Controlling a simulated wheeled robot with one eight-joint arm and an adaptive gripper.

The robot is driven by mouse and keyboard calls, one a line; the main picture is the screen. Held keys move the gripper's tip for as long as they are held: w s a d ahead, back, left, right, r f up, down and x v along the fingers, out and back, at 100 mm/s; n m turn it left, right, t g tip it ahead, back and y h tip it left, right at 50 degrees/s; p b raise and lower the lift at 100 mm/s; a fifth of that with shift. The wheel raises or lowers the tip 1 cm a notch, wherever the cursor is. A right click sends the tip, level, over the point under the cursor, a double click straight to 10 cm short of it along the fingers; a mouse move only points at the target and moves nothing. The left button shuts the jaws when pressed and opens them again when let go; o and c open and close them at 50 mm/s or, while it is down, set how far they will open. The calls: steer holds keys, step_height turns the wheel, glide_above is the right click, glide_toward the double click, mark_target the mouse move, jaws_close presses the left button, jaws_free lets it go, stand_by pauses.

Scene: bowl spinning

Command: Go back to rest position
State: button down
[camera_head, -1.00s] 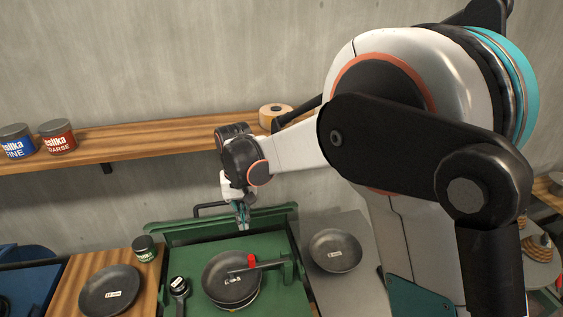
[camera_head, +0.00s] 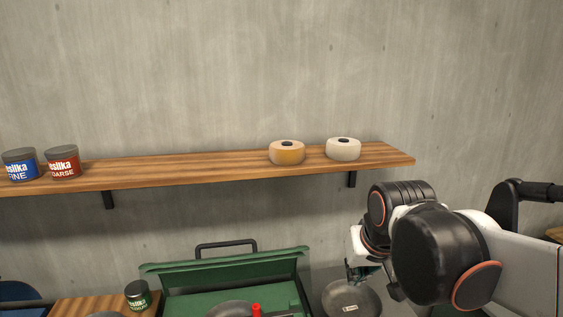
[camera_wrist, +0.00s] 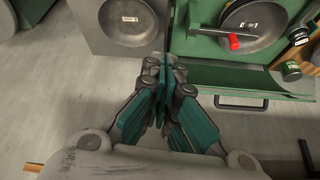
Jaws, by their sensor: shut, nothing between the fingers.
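My gripper (camera_wrist: 164,85) is shut and empty, its teal fingers together in the wrist view. In the head view my gripper (camera_head: 358,272) is at the lower right, partly behind my wrist, just above a dark bowl (camera_head: 352,300) on a grey surface. That bowl also shows in the wrist view (camera_wrist: 128,22) at the top left. The gripper touches nothing that I can see.
A green machine (camera_head: 225,260) with a raised lid and a bowl (camera_head: 235,309) with a red knob (camera_head: 256,309) is at the bottom centre. A wooden shelf (camera_head: 200,166) holds two jars and two rolls. A green jar (camera_head: 138,295) stands left of the machine.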

steer(key=s+d+f+t+b, duration=0.1)
steer(key=s+d+f+b, duration=0.4)
steer(key=s+f, duration=0.5)
steer(key=shift+s+d+f+t+h+b, duration=0.3)
steer(key=shift+s+b, duration=0.25)
steer(key=shift+s, duration=0.55)
steer(key=shift+r, duration=0.15)
